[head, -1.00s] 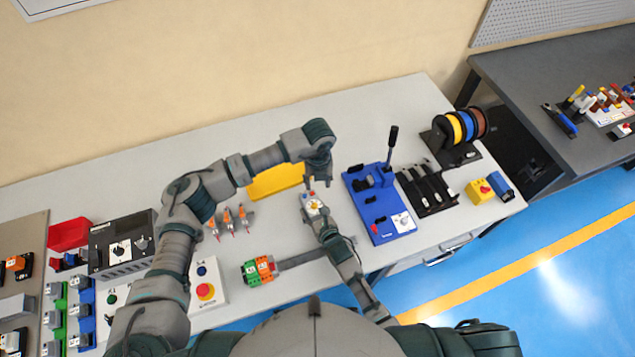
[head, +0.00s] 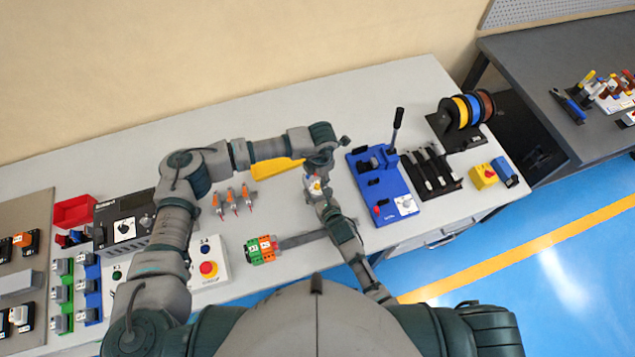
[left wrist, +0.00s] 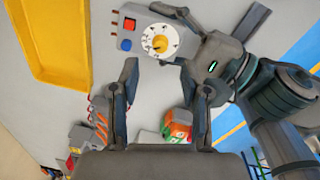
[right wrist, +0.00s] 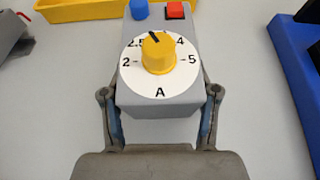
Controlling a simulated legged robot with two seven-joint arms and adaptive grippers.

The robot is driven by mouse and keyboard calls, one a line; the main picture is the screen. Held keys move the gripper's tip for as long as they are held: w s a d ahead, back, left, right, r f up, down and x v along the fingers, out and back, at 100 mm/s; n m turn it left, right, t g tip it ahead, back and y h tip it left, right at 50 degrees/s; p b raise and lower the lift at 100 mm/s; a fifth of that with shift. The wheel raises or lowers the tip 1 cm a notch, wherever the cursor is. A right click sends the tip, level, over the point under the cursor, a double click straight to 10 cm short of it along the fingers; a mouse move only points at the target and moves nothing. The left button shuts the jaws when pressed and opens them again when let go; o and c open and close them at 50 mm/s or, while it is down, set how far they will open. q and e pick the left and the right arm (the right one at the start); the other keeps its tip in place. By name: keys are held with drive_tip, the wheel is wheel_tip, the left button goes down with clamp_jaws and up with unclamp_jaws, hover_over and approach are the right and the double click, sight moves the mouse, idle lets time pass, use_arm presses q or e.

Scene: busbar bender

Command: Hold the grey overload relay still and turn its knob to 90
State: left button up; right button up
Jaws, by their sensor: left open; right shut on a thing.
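The grey overload relay (head: 312,184) is above the bench in my right gripper. In the right wrist view the relay (right wrist: 157,17) has a white dial, a yellow knob (right wrist: 159,56), and blue and red buttons. The knob's dark mark points up and slightly left, between 2.5 and 4. My right gripper (right wrist: 159,96) is shut on the relay's sides. My left gripper (left wrist: 166,85) is open and empty. In the left wrist view the relay (left wrist: 133,28) and its knob (left wrist: 160,43) lie beyond the left fingertips, apart from them. The left arm partly hides the relay in the head view.
A yellow tray (head: 277,169) lies behind the relay. A blue lever device (head: 379,187) stands to the right. Several orange-and-grey pieces (head: 232,199) lie to the left. A green-and-orange block (head: 262,250) and a control box with a red button (head: 208,268) are nearer the front.

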sight(317, 185)
use_arm(q)
wheel_tip(317, 185, down, 6)
drive_tip(key=shift+w+a+f, duration=0.1)
drive_tip(key=shift+w+a, duration=0.05)
clamp_jaws()
